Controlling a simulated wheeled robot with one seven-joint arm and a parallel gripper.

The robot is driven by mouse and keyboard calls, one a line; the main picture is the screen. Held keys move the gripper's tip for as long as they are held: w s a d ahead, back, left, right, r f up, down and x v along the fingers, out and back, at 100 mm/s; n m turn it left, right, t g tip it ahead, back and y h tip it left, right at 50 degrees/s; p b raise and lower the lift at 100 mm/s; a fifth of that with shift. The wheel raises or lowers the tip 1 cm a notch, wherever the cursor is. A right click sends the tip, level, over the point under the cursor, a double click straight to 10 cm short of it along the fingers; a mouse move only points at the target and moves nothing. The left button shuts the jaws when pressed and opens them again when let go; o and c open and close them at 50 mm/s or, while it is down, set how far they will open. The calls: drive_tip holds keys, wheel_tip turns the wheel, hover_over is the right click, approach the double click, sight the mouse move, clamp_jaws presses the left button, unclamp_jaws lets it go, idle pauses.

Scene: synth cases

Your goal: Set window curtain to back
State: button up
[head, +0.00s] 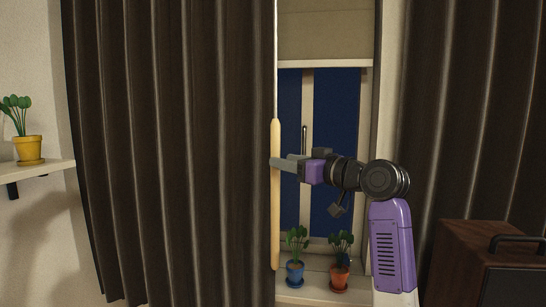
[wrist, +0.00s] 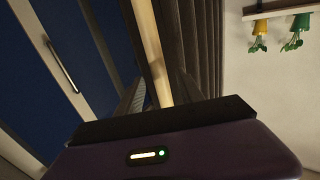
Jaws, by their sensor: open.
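A dark brown window curtain hangs in two panels, the left panel (head: 170,150) and the right panel (head: 470,120), with a gap between them showing the window (head: 345,120). A pale wooden wand (head: 275,220) hangs upright at the inner edge of the left panel. My gripper (head: 276,163) is at the upper part of the wand, reaching in from the right. In the wrist view the wand (wrist: 150,45) runs down between my two open fingers; whether either finger touches it I cannot tell. The left panel (wrist: 205,40) lies right of the wand there.
A blue pot (head: 294,275) and an orange-red pot (head: 339,277) with plants stand on the sill below my arm. A shelf (head: 50,168) at left holds a yellow pot (head: 29,149). A brown wooden box (head: 462,265) stands at lower right.

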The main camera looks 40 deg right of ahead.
drive_tip(key=w+p, duration=0.1)
drive_tip(key=w, duration=0.3)
drive_tip(key=shift+w, duration=0.25)
clamp_jaws()
idle(1.3)
